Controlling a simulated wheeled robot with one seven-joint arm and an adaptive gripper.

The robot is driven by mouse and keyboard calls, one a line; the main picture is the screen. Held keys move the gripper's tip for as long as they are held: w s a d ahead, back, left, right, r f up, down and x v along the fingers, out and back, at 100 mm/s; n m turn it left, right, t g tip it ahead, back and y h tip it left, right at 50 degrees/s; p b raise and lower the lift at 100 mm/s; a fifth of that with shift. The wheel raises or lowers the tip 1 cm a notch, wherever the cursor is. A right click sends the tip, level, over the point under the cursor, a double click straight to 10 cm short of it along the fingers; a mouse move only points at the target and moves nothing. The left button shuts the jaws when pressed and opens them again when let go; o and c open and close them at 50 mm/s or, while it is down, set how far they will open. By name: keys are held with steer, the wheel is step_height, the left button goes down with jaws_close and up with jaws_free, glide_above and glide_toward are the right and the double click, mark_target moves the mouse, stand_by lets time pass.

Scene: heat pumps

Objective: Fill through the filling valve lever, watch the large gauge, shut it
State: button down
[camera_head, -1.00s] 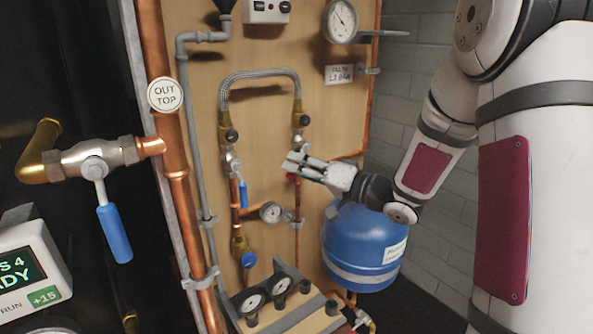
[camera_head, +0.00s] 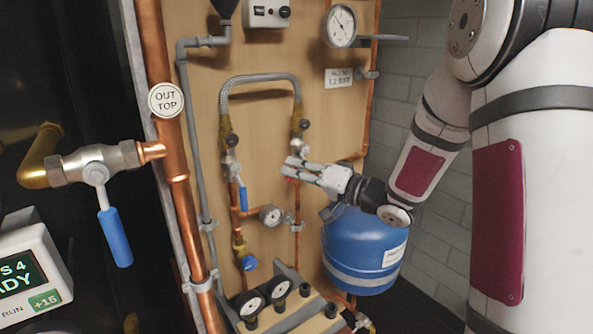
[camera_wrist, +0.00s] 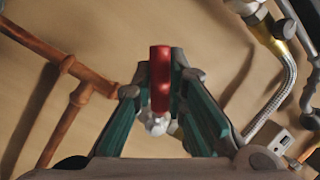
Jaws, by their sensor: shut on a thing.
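My gripper (camera_head: 296,170) is at the right-hand valve below the braided hose, on the wooden board. In the wrist view my gripper (camera_wrist: 160,92) has its fingers on both sides of the red filling valve lever (camera_wrist: 160,75), shut on it. In the head view only a bit of red lever (camera_head: 291,180) shows under the fingers, and the valve body is partly hidden. The large gauge (camera_head: 341,26) is at the board's top right, with its needle pointing up and left. Its exact reading is too small to tell.
A blue lever (camera_head: 243,199) hangs on the left valve, beside a small gauge (camera_head: 271,216). The braided hose (camera_head: 260,78) arches above. A blue tank (camera_head: 362,250) stands below my gripper.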

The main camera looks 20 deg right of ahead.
steer(key=m+p, duration=0.1)
steer(key=p, duration=0.1)
steer(key=r+m+p, duration=0.1)
steer(key=p, duration=0.1)
steer(key=r+m+t+p, duration=0.1)
steer(key=m, duration=0.1)
steer(key=shift+s+a+r+p, duration=0.1)
steer(key=shift+s+a+p, duration=0.15)
steer(key=shift+a+p, duration=0.15)
steer(key=m+p, duration=0.1)
steer(key=m, duration=0.1)
steer(key=r+m+t+p, duration=0.1)
steer(key=p, duration=0.1)
steer(key=shift+a+r+m+t+p, duration=0.1)
steer(key=shift+r+m+t+p, duration=0.1)
steer(key=shift+m+t+p, duration=0.15)
steer(key=shift+w+m, duration=0.1)
steer(key=shift+m, duration=0.15)
steer(key=c, duration=1.6)
jaws_free()
steer(key=v, duration=1.2)
